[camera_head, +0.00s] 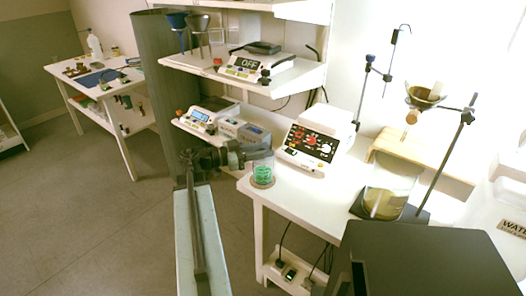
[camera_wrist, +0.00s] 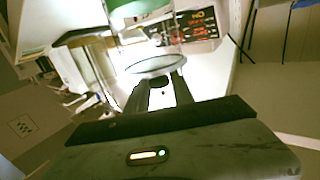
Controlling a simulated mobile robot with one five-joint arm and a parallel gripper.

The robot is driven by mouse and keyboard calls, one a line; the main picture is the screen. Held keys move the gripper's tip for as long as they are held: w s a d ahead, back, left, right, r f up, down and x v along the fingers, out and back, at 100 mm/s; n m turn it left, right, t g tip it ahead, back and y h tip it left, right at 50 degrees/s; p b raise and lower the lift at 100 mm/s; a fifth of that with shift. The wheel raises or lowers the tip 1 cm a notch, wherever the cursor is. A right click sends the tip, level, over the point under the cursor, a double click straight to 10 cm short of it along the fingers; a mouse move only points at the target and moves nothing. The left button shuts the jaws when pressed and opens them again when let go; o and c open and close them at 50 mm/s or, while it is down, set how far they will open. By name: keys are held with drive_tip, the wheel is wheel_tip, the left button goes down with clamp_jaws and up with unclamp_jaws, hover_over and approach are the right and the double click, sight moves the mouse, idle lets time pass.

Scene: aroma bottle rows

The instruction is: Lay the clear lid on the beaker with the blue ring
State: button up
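A small clear beaker with green inside (camera_head: 263,174) stands near the left edge of the white bench. I see green rather than a clear blue ring. My gripper (camera_head: 262,152) is just above it. In the wrist view, the clear lid (camera_wrist: 155,65) shows as a pale round disc at my fingertips (camera_wrist: 160,88), with a small dark knob between the fingers. My gripper looks shut on that knob. The beaker's green (camera_wrist: 132,9) shows at the top of the wrist view, past the lid. I cannot tell whether the lid touches the rim.
A device with a dark control panel (camera_head: 312,143) stands right behind the beaker. A large beaker with yellowish liquid (camera_head: 385,200) and a stand (camera_head: 447,150) are at the right. A shelf (camera_head: 290,84) with instruments hangs above. Grey boxes (camera_head: 245,131) lie behind my gripper.

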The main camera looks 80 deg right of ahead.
drive_tip(key=shift+o, duration=1.2)
drive_tip(key=v, duration=0.8)
drive_tip(key=shift+d, duration=0.1)
